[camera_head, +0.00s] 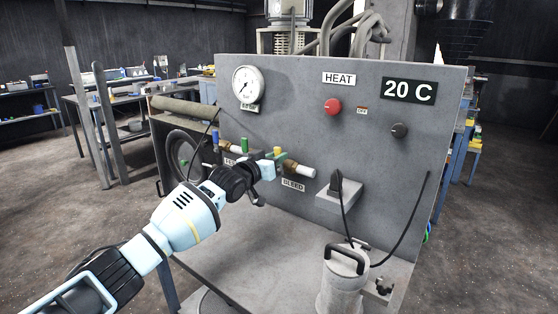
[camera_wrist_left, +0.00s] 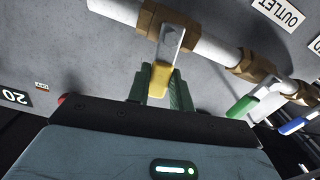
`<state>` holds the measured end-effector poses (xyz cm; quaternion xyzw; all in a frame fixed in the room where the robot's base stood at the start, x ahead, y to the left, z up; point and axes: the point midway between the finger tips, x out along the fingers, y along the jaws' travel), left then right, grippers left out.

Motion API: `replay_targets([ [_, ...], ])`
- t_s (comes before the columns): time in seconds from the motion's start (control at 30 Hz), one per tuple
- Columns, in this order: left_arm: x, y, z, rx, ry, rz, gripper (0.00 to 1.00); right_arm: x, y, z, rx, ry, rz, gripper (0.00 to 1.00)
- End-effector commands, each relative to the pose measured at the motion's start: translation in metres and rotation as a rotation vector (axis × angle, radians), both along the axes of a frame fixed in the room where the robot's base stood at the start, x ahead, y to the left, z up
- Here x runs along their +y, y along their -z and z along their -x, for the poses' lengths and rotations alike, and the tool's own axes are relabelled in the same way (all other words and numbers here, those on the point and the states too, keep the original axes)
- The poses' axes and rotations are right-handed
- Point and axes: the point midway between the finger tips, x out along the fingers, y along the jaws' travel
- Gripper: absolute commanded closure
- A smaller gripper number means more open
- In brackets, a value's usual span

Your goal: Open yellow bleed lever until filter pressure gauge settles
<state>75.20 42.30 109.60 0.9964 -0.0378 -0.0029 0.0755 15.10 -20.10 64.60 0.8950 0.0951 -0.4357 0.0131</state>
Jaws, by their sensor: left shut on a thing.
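The yellow bleed lever (camera_head: 278,151) sits on the pipe above the BLEED label (camera_head: 293,185) on the grey panel. In the left wrist view the lever's yellow end (camera_wrist_left: 160,78) lies between the green fingertips of my left gripper (camera_wrist_left: 162,92), below a brass valve. My left gripper (camera_head: 279,161) is shut on the yellow lever, and its wrist partly hides the pipe in the head view. My right gripper is not in view.
Green (camera_head: 244,145) and blue (camera_head: 215,138) levers stand left of the yellow one. A red button (camera_head: 332,105), a dark knob (camera_head: 399,130) and a "20 C" sign (camera_head: 409,90) are to the right. A grey canister (camera_head: 342,279) and dark cables are at the front right.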

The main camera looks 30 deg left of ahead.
Motion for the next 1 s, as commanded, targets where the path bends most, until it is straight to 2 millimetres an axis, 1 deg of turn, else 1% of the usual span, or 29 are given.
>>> replay_targets([
  [0.1, -0.0034, -0.0020, 0.0004, -0.006, 0.003, -0.064, 1.00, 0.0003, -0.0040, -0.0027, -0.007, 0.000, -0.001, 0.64],
  [0.3, -0.0064, -0.0013, 0.0006, -0.011, 0.004, -0.136, 1.00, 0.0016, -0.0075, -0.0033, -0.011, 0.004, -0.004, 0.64],
  [0.57, -0.0074, -0.0003, 0.0007, -0.013, 0.003, -0.169, 1.00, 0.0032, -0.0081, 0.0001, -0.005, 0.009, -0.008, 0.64],
  [0.87, -0.0075, 0.0001, 0.0006, -0.012, 0.003, -0.172, 1.00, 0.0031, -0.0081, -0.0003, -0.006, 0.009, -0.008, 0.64],
  [0.9, -0.0075, 0.0002, 0.0006, -0.012, 0.003, -0.172, 0.77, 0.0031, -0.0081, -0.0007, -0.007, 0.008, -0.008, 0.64],
  [1.0, -0.0075, 0.0001, 0.0006, -0.012, 0.003, -0.171, 0.64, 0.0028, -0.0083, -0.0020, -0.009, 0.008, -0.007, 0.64],
])
